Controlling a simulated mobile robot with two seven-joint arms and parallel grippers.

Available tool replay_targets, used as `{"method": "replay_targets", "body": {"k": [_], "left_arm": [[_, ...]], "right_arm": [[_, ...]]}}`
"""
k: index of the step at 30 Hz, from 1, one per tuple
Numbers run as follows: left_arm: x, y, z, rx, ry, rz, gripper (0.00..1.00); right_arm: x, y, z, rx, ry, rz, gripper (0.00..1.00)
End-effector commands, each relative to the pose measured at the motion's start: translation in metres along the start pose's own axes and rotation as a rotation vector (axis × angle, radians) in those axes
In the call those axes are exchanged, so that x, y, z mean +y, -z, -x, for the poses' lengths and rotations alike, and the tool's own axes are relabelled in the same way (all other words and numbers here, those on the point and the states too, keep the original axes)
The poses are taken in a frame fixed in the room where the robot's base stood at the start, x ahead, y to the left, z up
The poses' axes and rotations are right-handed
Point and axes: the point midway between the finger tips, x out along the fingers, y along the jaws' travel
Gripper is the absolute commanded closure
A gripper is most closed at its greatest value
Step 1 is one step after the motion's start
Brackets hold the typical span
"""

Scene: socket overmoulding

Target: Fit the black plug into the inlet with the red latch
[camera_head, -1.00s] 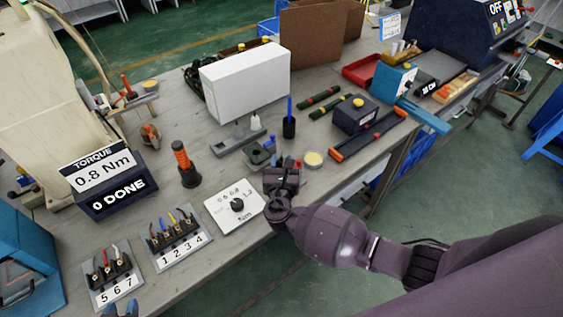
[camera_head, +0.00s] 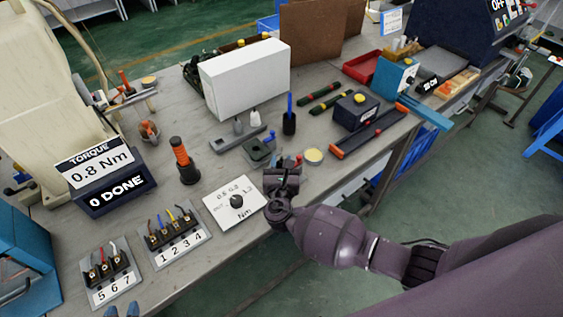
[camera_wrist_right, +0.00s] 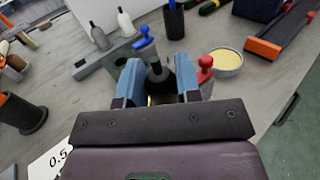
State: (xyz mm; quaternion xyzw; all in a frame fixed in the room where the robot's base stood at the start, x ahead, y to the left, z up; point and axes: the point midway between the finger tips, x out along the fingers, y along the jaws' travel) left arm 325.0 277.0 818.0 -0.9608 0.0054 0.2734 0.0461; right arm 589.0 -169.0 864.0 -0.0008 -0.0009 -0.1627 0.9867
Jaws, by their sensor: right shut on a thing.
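My right gripper (camera_head: 281,178) is low over the front edge of the bench. In the right wrist view its blue fingers (camera_wrist_right: 158,82) are shut on the dark, tapered black plug (camera_wrist_right: 157,76). A red latch (camera_wrist_right: 206,66) stands just right of the fingers, and also shows in the head view (camera_head: 298,160). The inlet beside it is mostly hidden by the fingers and plug, so I cannot tell whether the plug touches it. A blue latch (camera_wrist_right: 143,38) stands behind.
A round tin (camera_head: 313,156) stands close right of the red latch. A grey fixture (camera_head: 235,139), a black cup (camera_head: 289,124) and a white box (camera_head: 245,78) are behind. A dial plate (camera_head: 221,197) lies left of my right gripper. Wire boards (camera_head: 180,248) are further left.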

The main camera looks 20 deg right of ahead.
Motion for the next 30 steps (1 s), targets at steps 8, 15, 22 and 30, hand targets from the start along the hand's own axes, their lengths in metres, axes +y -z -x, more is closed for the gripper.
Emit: {"method": "replay_targets", "body": {"k": [8,15,22,30], "left_arm": [[0.0007,-0.0022,-0.004,0.003,-0.001,-0.001,0.62],[0.001,-0.002,-0.0053,0.005,-0.002,-0.001,0.62],[0.0009,-0.0019,-0.0051,0.005,-0.001,-0.001,0.62],[0.0008,-0.0032,-0.0037,0.002,-0.001,0.0,0.62]], "right_arm": [[0.0001,0.0064,-0.0001,0.0,0.0,0.0,0.92],[0.0002,0.008,-0.0001,0.0,0.0,-0.001,0.53],[0.0001,0.0079,0.0,0.0,0.0,-0.001,0.39],[0.0003,0.0083,0.0082,0.001,-0.001,-0.002,0.39]]}}
